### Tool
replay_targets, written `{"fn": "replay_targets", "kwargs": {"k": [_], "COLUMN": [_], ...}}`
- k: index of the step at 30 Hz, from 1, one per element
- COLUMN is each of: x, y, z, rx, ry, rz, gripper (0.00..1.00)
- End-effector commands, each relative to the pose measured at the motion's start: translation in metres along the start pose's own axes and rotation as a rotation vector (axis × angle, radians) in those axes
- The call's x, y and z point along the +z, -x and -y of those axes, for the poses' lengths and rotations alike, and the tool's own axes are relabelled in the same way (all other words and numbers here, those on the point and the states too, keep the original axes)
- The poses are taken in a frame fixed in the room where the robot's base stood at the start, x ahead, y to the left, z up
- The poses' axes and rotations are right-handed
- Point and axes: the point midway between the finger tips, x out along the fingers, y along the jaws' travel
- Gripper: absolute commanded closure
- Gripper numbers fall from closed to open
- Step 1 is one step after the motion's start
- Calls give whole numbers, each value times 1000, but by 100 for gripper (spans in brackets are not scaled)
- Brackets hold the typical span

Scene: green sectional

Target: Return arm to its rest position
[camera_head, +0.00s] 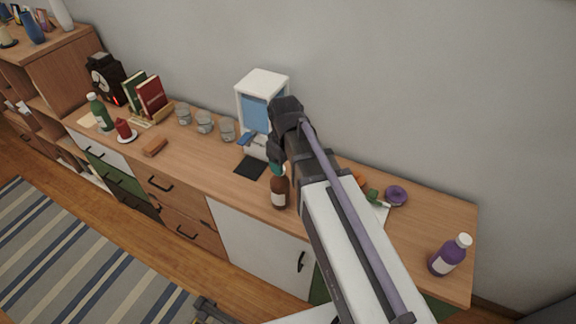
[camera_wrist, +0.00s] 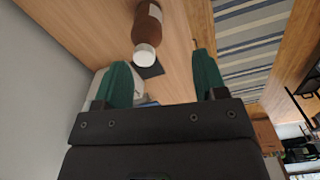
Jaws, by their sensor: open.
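My arm reaches over the sideboard (camera_head: 225,165), with its wrist bent down near the white box-shaped machine. My gripper (camera_head: 277,169) is mostly hidden by the arm in the head view; a bit of a teal finger shows just above the brown bottle (camera_head: 280,193). In the wrist view my gripper (camera_wrist: 161,70) has its two green fingers spread wide, with nothing held between them. The brown bottle (camera_wrist: 151,20) with a white cap stands on the wood just beyond the fingertips, its cap facing the gap.
A white machine (camera_head: 262,88) stands behind the wrist, with a black mat (camera_head: 250,167) in front. Glasses (camera_head: 204,122), books (camera_head: 150,95) and a green bottle (camera_head: 99,111) are left. A purple bottle (camera_head: 449,255) and purple ring-like item (camera_head: 396,196) are right.

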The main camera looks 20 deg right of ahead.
Motion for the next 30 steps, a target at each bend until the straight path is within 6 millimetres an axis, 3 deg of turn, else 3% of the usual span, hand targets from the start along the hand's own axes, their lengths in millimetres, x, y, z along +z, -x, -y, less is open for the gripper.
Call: {"fn": "replay_targets", "kwargs": {"k": [1, 3, 6, 14, 16, 21, 30], "x": [33, 59, 77, 76, 76, 76, 76], "y": [0, 0, 0, -1, -13, -65, -58], "z": [22, 39, 51, 51, 51, 51, 51], "rx": [0, 0, 1, 1, 1, 1, 1], "ry": [-156, -372, -561, -604, -603, -602, -601], "rz": [0, 0, 0, 0, 0, 0, 0], "gripper": [35, 35, 35, 35, 35, 35, 35]}}
